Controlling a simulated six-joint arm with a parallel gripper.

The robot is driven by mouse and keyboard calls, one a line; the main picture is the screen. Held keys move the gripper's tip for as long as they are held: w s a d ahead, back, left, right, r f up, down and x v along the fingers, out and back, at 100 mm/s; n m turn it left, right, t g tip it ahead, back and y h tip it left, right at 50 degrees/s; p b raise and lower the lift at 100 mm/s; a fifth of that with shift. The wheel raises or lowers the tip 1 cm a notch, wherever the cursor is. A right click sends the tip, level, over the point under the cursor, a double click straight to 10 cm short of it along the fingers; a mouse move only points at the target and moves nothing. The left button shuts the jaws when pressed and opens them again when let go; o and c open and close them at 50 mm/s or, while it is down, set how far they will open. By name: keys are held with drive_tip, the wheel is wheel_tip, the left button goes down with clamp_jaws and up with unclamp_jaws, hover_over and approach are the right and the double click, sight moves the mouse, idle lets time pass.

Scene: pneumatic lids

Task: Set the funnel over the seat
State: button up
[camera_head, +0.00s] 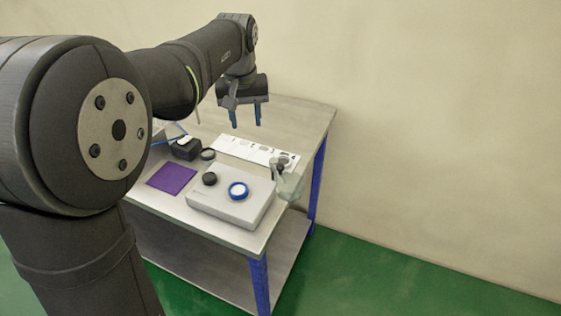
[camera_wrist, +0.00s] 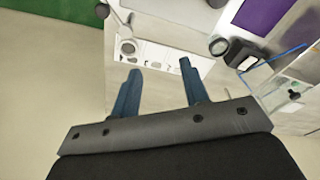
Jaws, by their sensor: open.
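My gripper (camera_head: 246,125) is open and empty, its two blue fingers pointing down above the far part of the table. In the wrist view my gripper (camera_wrist: 160,68) has its fingers wide apart with nothing between them. A grey box (camera_head: 225,208) at the table front carries a blue ring with a white centre (camera_head: 238,190), possibly the seat, and a black round piece (camera_head: 210,178). A dark round piece with a grey top (camera_head: 208,154) stands behind the box; it also shows in the wrist view (camera_wrist: 218,46). I cannot tell which piece is the funnel.
A white strip with small dark shapes (camera_head: 240,149) lies behind the box. A black block (camera_head: 186,151) and a purple mat (camera_head: 172,179) are at left. A translucent object (camera_head: 289,186) is at the right edge. The table's far right (camera_head: 300,120) is clear.

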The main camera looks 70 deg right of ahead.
wheel_tip(320, 180, up, 7)
drive_tip(key=m+y, duration=0.1)
hover_over(280, 165)
drive_tip(key=shift+g, duration=0.3)
wheel_tip(280, 165, down, 18)
drive_tip(key=shift+r, duration=0.2)
clamp_jaws()
